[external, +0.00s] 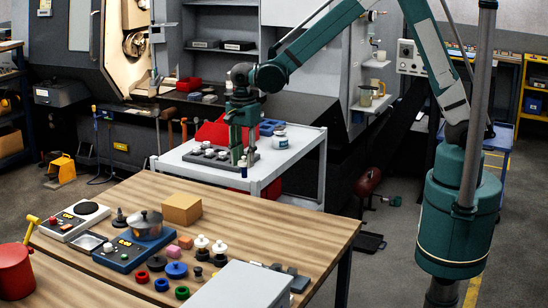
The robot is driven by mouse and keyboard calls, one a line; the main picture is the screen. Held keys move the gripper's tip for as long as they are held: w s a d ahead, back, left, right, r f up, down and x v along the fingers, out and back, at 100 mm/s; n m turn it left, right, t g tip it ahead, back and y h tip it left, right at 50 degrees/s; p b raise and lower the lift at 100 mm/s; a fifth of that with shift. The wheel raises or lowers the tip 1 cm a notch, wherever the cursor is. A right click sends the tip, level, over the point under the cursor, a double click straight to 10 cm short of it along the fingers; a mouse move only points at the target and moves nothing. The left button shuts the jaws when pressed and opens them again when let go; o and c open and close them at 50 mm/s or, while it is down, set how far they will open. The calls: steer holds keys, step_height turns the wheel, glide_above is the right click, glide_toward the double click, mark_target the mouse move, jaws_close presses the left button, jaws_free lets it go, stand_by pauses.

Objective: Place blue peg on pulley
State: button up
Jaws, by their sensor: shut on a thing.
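On the wooden table lie a blue disc (176,270) and a blue ring (161,285), well apart from my gripper.
The wooden table (275,220) in front holds a pot (145,224), a cardboard box (181,208) and several small parts. Its right side is mostly clear.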

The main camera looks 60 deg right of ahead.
steer(key=w+d+r+m, duration=0.2)
steer(key=w+d, duration=0.6)
steer(key=d, duration=0.5)
step_height(320, 180, up, 8)
steer(key=m, duration=0.7)
glide_above(280, 126)
steer(key=shift+s+a+f+b, duration=0.15)
steer(key=shift+s+a+b, duration=0.05)
steer(key=shift+b, duration=0.1)
step_height(280, 126, down, 6)
steer(key=shift+f, duration=0.15)
steer(key=shift+f, duration=0.1)
steer(key=shift+f+p, duration=0.35)
steer(key=shift+f, duration=1.4)
steer(key=shift+f, duration=0.15)
